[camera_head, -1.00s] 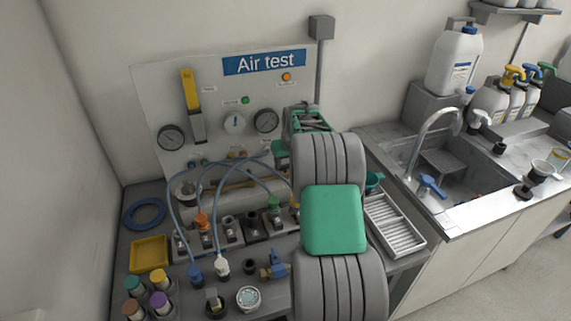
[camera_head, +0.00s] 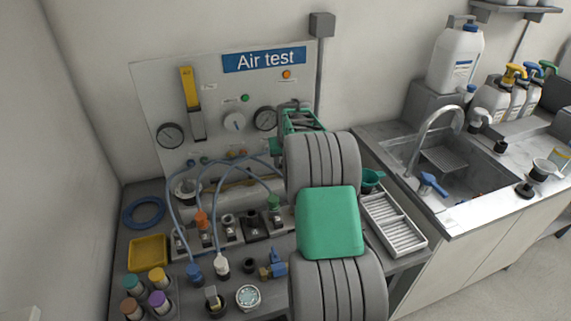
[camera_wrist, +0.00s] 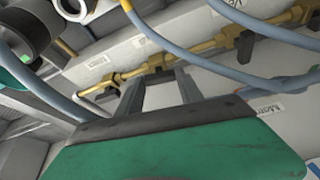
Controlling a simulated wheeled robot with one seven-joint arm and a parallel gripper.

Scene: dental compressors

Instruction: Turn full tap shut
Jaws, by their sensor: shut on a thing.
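A brass pipe (camera_wrist: 200,54) with several small taps runs along a pale block in the wrist view. My gripper (camera_wrist: 157,76) reaches up to this pipe, its two dark fingers on either side of a brass tap (camera_wrist: 155,66). The fingers are shut on the tap, whose handle is mostly hidden between them. I cannot read a label that names this tap. In the head view the brass pipe (camera_head: 232,185) shows below the Air test panel, and my arm hides the fingertips.
Blue hoses (camera_head: 213,172) loop in front of the pipe, and one passes close by my gripper in the wrist view (camera_wrist: 160,38). Connectors and fittings crowd the bench front. A white ribbed tray (camera_head: 393,224) and a sink (camera_head: 455,180) lie to the right.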

